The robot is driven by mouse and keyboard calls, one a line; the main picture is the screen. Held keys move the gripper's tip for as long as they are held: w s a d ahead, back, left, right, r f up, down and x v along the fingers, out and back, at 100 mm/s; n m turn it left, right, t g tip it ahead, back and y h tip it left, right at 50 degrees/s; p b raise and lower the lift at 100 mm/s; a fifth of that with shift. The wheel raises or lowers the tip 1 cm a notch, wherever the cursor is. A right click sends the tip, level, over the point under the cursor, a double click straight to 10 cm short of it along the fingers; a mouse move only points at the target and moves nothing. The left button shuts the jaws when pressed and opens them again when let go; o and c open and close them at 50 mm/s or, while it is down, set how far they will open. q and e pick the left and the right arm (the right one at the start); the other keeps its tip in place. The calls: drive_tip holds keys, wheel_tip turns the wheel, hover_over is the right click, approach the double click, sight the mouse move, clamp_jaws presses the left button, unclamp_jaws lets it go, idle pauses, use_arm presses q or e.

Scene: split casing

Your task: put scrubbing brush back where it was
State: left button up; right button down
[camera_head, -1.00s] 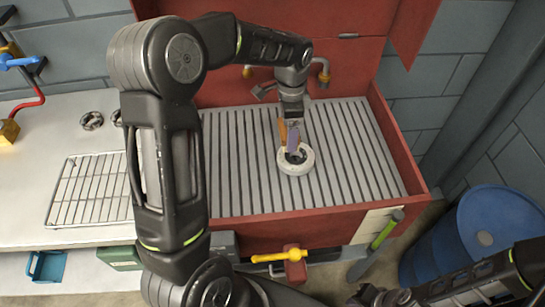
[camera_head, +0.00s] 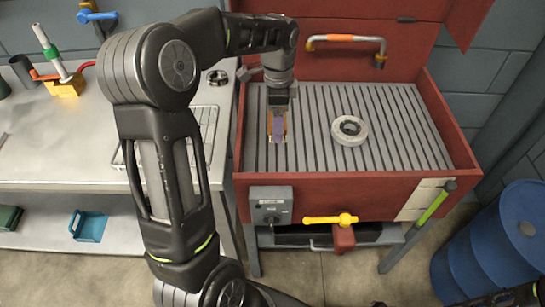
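My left gripper (camera_head: 277,128) points down over the left part of the red sink-like basin (camera_head: 330,195). Orange and purple parts show at its tip; I cannot tell whether the purple part is a held thing or part of the gripper, nor whether the fingers are shut. A pale grey ring (camera_head: 350,130) with a dark centre lies on the basin's slatted floor, to the right of the gripper and apart from it. I cannot make out a scrubbing brush with certainty. A green-handled tool (camera_head: 432,208) leans at the basin's front right corner. My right gripper is not in view.
A light worktop (camera_head: 60,150) with a wire rack (camera_head: 208,118) stands to the left. An orange-gripped pipe handle (camera_head: 345,38) is on the basin's back wall. A yellow valve handle (camera_head: 330,219) sticks out in front. A blue barrel (camera_head: 510,235) stands at the right.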

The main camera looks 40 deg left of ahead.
use_arm(q)
drive_tip(key=shift+s+f, duration=0.1)
drive_tip(key=shift+s, duration=0.2)
hover_over(276, 154)
wheel_tip(276, 154, down, 6)
drive_tip(key=shift+r+p, duration=0.1)
drive_tip(key=shift+p, duration=0.2)
drive_tip(key=shift+f, duration=1.95)
drive_tip(key=shift+f, duration=0.2)
drive_tip(key=o, duration=1.2)
drive_tip(key=shift+o, duration=0.2)
drive_tip(key=shift+r, duration=0.15)
